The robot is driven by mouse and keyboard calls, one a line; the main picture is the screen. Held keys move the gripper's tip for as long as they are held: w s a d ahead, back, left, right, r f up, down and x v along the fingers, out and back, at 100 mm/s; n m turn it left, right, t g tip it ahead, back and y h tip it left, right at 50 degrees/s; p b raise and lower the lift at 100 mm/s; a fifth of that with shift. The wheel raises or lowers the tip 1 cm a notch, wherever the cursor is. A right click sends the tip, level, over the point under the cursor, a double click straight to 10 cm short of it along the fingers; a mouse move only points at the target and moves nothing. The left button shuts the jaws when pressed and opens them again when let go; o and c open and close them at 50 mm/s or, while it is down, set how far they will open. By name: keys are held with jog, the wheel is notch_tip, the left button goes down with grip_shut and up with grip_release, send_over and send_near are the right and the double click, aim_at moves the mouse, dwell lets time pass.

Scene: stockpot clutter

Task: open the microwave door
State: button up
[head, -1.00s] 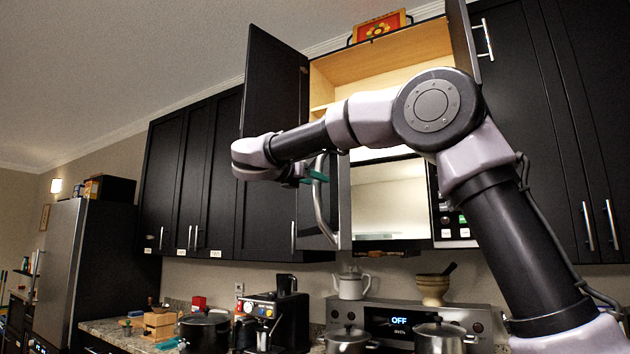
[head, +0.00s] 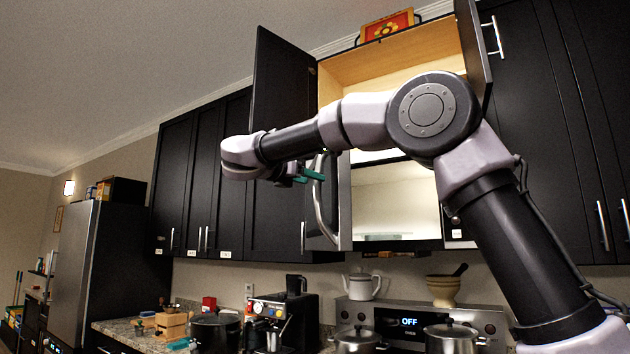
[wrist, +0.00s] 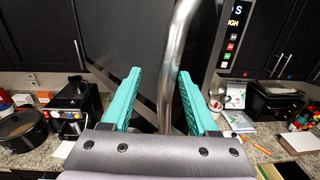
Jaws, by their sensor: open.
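The microwave (head: 395,205) is under the open cabinet, with its lit inside showing. Its door (head: 344,205) stands swung well out on the left, seen nearly edge-on. The curved metal handle (head: 320,205) is on the door's outer side. My gripper (head: 312,174) is at the handle's upper part, with its teal fingers open. In the wrist view, the handle (wrist: 170,75) runs up between and past the two spread fingers of my gripper (wrist: 160,95). The fingers are not closed on it; whether one touches it I cannot tell.
Two cabinet doors above hang open, the left one (head: 282,95) near my forearm. Below are a stove (head: 410,320) with pots, a white kettle (head: 362,287), a mortar (head: 443,290) and a coffee machine (head: 280,315). Open air lies left of my gripper.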

jog(key=s+a, duration=0.3)
jog(key=a, duration=0.4)
jog(key=shift+s+a, duration=0.15)
jog(key=shift+a, duration=0.05)
dwell(0.4)
dwell(0.4)
